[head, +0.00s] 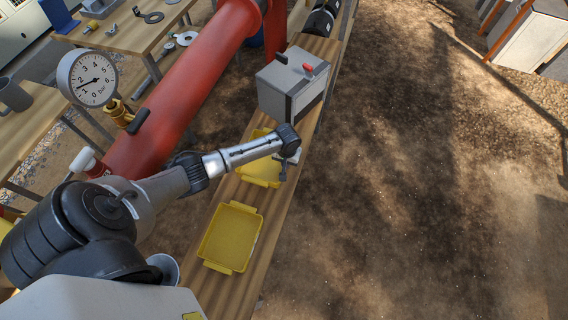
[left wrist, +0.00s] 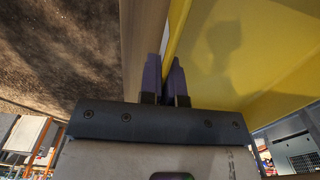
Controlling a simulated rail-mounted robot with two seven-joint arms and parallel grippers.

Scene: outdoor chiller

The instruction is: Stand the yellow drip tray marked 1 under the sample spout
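Two yellow trays lie on the long wooden plank in the head view: a near one (head: 230,240) and a far one (head: 258,172), partly hidden by my left arm. I cannot read a number on either. My left gripper (head: 283,176) points down at the right side of the far tray. In the left wrist view its two fingers (left wrist: 166,78) are close together, with the edge of a yellow tray wall (left wrist: 235,50) between them; they appear shut on it. I cannot make out the sample spout for certain. My right gripper is not in view.
A grey box (head: 285,92) with a red knob stands on the plank behind the far tray. A thick red pipe (head: 190,80) with a pressure gauge (head: 94,80) runs along the left. Tables with tools stand beyond it. Bare ground is open at the right.

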